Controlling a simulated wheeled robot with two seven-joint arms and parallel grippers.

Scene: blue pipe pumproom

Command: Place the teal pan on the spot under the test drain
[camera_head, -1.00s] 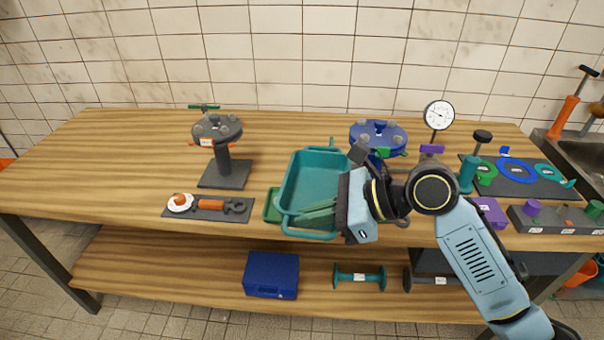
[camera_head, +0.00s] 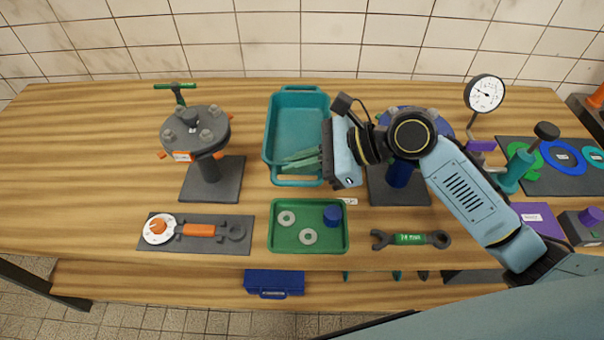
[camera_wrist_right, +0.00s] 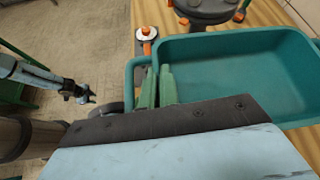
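The teal pan (camera_head: 271,125) is a deep rectangular tray with a handle at each end, at mid-table in the head view; it also fills the right of the right wrist view (camera_wrist_right: 240,75). My right gripper (camera_head: 303,160) is at the pan's near end, its green fingers close together. In the right wrist view its fingers (camera_wrist_right: 158,88) are shut at the end wall beside the handle. The pan looks empty. My left gripper (camera_wrist_right: 88,96) is small in the right wrist view, away from the table, fingers apart. I cannot make out which fixture is the test drain or its spot.
A grey flange stand (camera_head: 208,170) is left of the pan; a blue flange stand (camera_head: 399,178) is partly hidden behind my right arm. A green tray (camera_head: 293,240) with washers, a tool mat (camera_head: 196,245) and a wrench (camera_head: 411,240) lie in front. The far left tabletop is clear.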

